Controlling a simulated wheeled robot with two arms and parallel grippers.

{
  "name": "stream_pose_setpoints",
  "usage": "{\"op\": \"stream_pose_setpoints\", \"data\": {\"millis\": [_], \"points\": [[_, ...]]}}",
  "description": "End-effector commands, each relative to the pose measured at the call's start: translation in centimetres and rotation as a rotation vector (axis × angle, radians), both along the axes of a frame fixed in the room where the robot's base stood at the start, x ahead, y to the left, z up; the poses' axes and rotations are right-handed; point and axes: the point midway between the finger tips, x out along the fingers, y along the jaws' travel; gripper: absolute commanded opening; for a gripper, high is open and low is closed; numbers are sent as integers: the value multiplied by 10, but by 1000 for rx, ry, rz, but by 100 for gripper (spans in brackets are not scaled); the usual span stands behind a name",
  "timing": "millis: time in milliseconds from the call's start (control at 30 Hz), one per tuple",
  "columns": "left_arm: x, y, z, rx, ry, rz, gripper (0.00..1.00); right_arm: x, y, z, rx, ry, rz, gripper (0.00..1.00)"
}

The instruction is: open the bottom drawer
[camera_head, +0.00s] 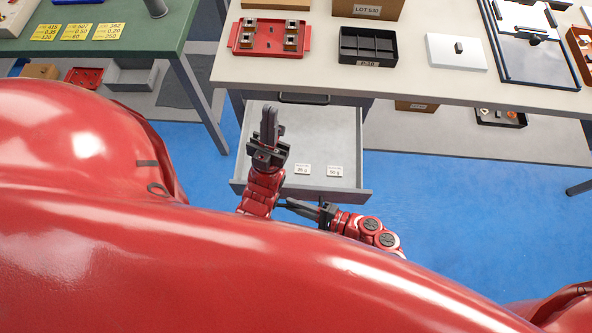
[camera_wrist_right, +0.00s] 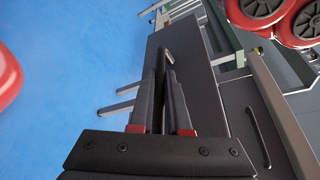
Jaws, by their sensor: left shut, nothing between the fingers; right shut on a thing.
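The bottom drawer (camera_head: 335,140) stands pulled out under the white-topped bench, its light grey inside showing. Two small white labels, one (camera_head: 302,169) and another (camera_head: 334,171), are inside it near the front. My right gripper (camera_head: 283,203) is at the drawer's front edge. In the right wrist view its fingers (camera_wrist_right: 165,85) are shut on the dark bar handle (camera_wrist_right: 168,54) of the drawer front. My left gripper (camera_head: 268,122) is shut and empty, above the open drawer in the head view.
An upper drawer above it is closed; its handle (camera_head: 303,98) also shows in the wrist view (camera_wrist_right: 258,136). The bench (camera_head: 408,82) carries a red tray (camera_head: 270,38) and a black bin (camera_head: 368,46). A green table (camera_head: 100,42) stands left. Blue floor (camera_head: 440,190) is clear to the right.

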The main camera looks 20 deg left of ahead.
Motion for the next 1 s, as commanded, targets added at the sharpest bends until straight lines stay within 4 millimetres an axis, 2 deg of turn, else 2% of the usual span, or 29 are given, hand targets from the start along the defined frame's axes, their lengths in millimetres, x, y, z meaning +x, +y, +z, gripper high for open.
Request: {"op": "stream_pose_setpoints", "data": {"millis": [300, 333, 400, 1000], "points": [[0, 0, 0, 0, 0, 0, 0, 0, 0, -1, -2, 0, 1, 0], [0, 0, 0, 0, 0, 0, 0, 0, 0, -1, -2, 0, 1, 20], [0, 0, 0, 0, 0, 0, 0, 0, 0, -1, -2, 0, 1, 27], [0, 0, -1, 0, 0, 0, 0, 0, -5, 1, -1, 0, -1, 27]]}}
